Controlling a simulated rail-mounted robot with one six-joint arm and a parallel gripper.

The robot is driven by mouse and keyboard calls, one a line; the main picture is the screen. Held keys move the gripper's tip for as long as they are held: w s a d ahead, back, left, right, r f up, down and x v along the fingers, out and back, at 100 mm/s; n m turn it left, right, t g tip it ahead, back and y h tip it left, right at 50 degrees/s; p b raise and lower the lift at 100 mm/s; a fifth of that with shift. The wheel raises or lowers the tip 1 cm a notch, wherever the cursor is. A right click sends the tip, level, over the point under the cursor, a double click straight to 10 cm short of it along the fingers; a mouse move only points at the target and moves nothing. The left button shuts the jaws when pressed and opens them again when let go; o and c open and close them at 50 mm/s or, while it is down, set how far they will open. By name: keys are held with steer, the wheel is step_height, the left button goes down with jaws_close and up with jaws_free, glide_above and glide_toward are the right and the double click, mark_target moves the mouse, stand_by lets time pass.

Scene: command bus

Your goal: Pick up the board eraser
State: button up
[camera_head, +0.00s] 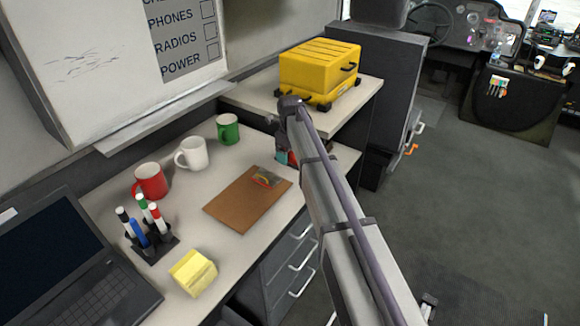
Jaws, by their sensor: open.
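I cannot make out a board eraser for certain. A yellow block (193,272), which looks like a pad of notes, sits near the front edge of the desk (222,258). A small dark, red and teal thing (283,157) at the back right of the desk is partly hidden by my arm, and I cannot tell what it is. My arm rises from the bottom right across the desk's right side. My gripper cannot be made out in this view.
Red (150,181), white (192,153) and green (228,129) mugs stand along the back. A brown clipboard (240,205) lies mid-desk. A marker holder (153,247) and laptop (75,275) are left.

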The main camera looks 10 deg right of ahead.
mark_target(290, 153)
step_height(290, 153, down, 2)
steer(key=shift+f, duration=0.1)
steer(key=shift+r, duration=0.3)
steer(key=c, duration=1)
steer(key=shift+r, duration=0.1)
step_height(290, 153, up, 10)
steer(key=p, duration=1)
steer(key=shift+r, duration=0.1)
steer(key=shift+f, duration=0.2)
